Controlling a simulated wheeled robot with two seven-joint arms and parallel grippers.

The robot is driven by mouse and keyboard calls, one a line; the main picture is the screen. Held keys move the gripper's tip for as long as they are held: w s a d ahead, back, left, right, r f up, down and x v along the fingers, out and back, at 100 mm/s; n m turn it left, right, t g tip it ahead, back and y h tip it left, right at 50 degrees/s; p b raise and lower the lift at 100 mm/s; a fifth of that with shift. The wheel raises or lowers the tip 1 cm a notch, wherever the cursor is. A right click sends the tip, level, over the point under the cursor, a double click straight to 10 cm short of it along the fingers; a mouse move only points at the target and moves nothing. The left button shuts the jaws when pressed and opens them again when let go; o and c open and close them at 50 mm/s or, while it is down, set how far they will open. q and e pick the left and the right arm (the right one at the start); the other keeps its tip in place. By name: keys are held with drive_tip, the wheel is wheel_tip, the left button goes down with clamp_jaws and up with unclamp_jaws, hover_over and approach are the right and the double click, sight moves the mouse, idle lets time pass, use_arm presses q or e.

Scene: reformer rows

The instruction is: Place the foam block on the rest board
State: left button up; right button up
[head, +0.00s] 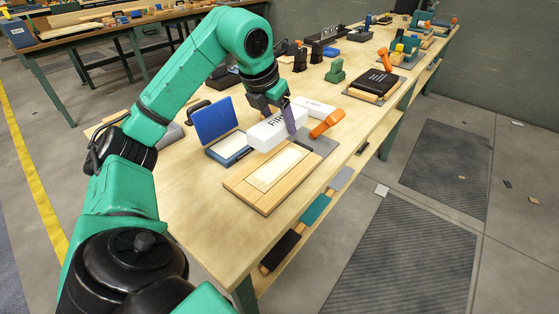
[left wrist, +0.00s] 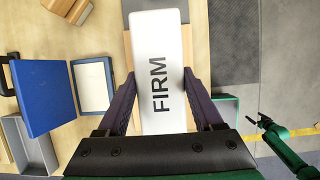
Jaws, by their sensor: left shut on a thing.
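The foam block (head: 262,135) is a white bar marked FIRM. My left gripper (head: 279,117) is shut on it, with a dark finger on each side. In the left wrist view the block (left wrist: 161,60) lies lengthwise between the fingers of the gripper (left wrist: 160,92). The rest board (head: 240,184) is a light wooden frame with a pale inset panel, on the bench just in front of the block. Whether the block touches anything below is hidden. The dark end of my right arm (left wrist: 265,121) shows small in the left wrist view; its jaws are unclear.
An open blue case (head: 229,152) stands left of the block. More tools stand farther along the bench. The bench's front left is bare.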

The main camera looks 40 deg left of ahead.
use_arm(q)
drive_tip(key=b, duration=0.2)
hover_over(283, 162)
drive_tip(key=s, duration=0.1)
drive_tip(key=f, duration=0.6)
drive_tip(key=shift+s+a+f, duration=0.2)
drive_tip(key=shift+f, duration=0.15)
drive_tip(key=f, duration=0.2)
drive_tip(key=f+b, duration=0.1)
drive_tip(key=shift+s+d+f, duration=0.15)
drive_tip(key=shift+d+f, duration=0.05)
drive_tip(key=shift+f, duration=0.4)
drive_tip(key=shift+r, duration=0.1)
use_arm(e)
drive_tip(key=f, duration=0.1)
drive_tip(key=w+a+f, duration=0.1)
drive_tip(key=w+f, duration=0.1)
drive_tip(key=f, duration=0.1)
drive_tip(key=shift+a, duration=0.3)
use_arm(q)
drive_tip(key=o, duration=1.4)
drive_tip(key=shift+c, duration=0.2)
use_arm(e)
drive_tip(key=shift+s+d+f, duration=0.15)
drive_tip(key=shift+d, duration=0.1)
